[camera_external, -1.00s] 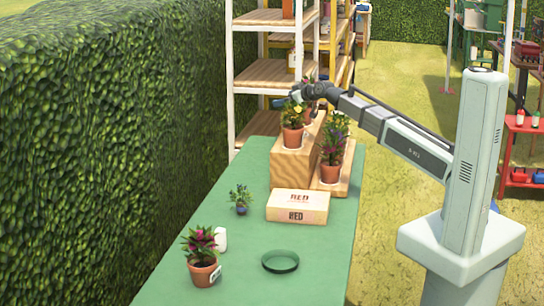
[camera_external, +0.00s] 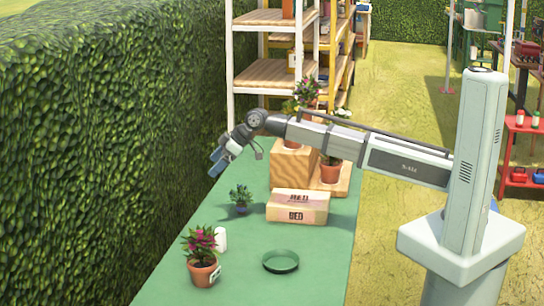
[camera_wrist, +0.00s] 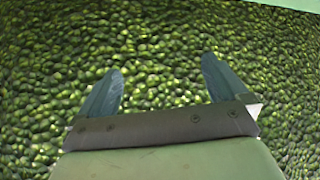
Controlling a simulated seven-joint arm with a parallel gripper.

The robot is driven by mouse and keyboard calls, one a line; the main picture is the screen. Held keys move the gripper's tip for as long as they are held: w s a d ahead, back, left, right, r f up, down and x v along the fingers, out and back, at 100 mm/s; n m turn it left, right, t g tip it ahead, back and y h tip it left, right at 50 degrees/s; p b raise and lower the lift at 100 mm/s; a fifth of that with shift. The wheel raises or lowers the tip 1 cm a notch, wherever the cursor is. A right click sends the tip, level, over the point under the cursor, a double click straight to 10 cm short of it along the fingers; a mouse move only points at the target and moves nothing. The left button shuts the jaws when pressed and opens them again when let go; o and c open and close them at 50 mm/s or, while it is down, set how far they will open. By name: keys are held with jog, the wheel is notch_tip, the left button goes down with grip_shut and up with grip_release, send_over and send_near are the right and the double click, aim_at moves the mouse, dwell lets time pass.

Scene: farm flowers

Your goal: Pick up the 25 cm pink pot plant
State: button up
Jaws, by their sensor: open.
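A pink-flowered plant (camera_external: 203,245) stands upright in a terracotta pot with a white tag at the near left of the green table; the tag's text is too small to read. Another pink-flowered plant (camera_external: 307,91) stands at the back, partly hidden by my arm. My gripper (camera_external: 217,166) is in the air near the table's left edge, beside the hedge, farther back than the near pink plant and above it. It tilts down to the left. In the wrist view my gripper (camera_wrist: 163,66) has its two fingers apart with only hedge leaves behind them. No plant shows there.
A small plant in a blue pot (camera_external: 240,200), a cardboard box (camera_external: 298,207), a green dish (camera_external: 281,262) and a white object (camera_external: 221,240) stand on the table (camera_external: 245,285). Wooden blocks (camera_external: 289,167) with more potted plants stand behind. The hedge (camera_external: 100,170) borders the left.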

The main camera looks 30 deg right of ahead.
jog(key=s+a+f+n+g, duration=0.2)
jog(key=s+a+f+g, duration=0.1)
jog(key=s+a, duration=0.9)
jog(key=n+g+h, duration=0.2)
jog(key=n, duration=0.1)
send_near(200, 266)
jog(key=x, duration=0.6)
jog(key=s+x, duration=0.1)
jog(key=x, duration=0.2)
jog(key=shift+a+f, duration=0.2)
jog(key=shift+a, duration=0.2)
jog(key=shift+c, duration=0.2)
jog(key=c, duration=1)
jog(key=shift+o, duration=0.2)
jog(key=shift+r, duration=0.15)
